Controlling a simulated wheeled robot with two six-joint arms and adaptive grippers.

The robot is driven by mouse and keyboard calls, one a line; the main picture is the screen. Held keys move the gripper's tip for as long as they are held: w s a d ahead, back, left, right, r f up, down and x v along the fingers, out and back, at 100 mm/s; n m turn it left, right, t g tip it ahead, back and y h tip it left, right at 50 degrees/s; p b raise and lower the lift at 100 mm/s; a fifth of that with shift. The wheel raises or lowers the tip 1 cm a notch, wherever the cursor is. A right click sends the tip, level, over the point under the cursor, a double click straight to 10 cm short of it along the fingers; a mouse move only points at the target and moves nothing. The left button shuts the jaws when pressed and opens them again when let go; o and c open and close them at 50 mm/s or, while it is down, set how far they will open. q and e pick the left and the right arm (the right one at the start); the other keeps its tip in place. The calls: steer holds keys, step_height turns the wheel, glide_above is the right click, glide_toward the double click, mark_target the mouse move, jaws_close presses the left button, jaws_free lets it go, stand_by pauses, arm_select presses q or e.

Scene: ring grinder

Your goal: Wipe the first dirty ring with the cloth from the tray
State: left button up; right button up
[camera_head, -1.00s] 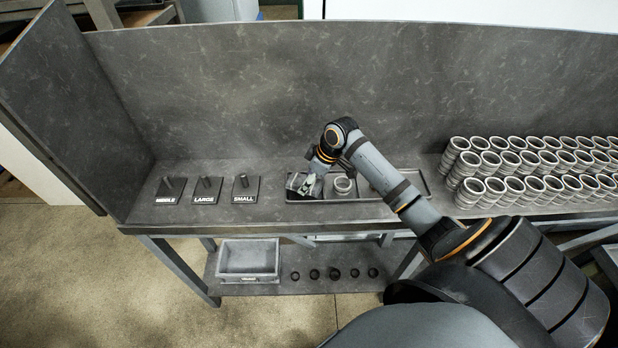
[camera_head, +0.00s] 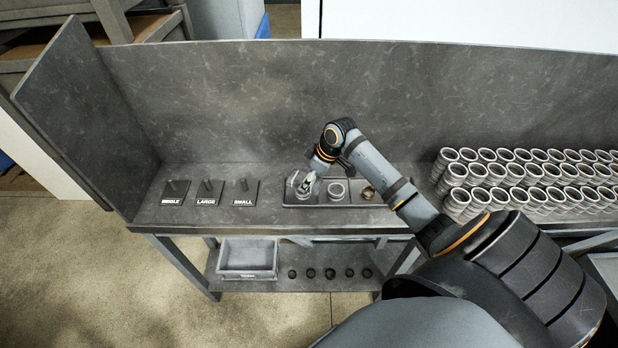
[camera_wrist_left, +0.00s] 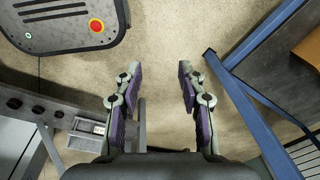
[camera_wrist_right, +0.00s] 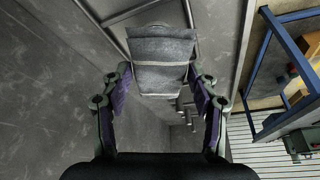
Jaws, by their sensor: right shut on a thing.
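The tray (camera_head: 325,205) lies on the bench and has three compartments. A grey metal ring (camera_head: 336,190) sits in the middle one and a brownish, dirty-looking ring (camera_head: 368,193) in the right one. My right gripper (camera_head: 306,184) is at the tray's left compartment and hides part of it. In the right wrist view my right gripper (camera_wrist_right: 160,88) is shut on a grey folded cloth (camera_wrist_right: 163,50), which stands out beyond the fingertips. My left gripper (camera_wrist_left: 157,75) is open and empty over the floor, out of the head view.
Posts on labelled bases, MIDDLE (camera_head: 174,190), LARGE (camera_head: 207,190) and SMALL (camera_head: 243,190), stand left of the tray. Many stacked rings (camera_head: 520,180) fill the bench's right.

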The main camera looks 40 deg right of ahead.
step_height(320, 180, up, 3)
steer(key=shift+d+f+p, duration=0.15)
steer(key=shift+p, duration=0.95)
steer(key=shift+r+p, duration=0.5)
steer(key=shift+r, duration=0.05)
steer(key=shift+s, duration=0.1)
arm_select(q)
steer(key=r, duration=0.1)
steer(key=s+d+r, duration=0.1)
steer(key=r, duration=0.2)
steer(key=shift+s+d, duration=0.25)
steer(key=shift+s, duration=0.15)
steer(key=shift+a, duration=0.2)
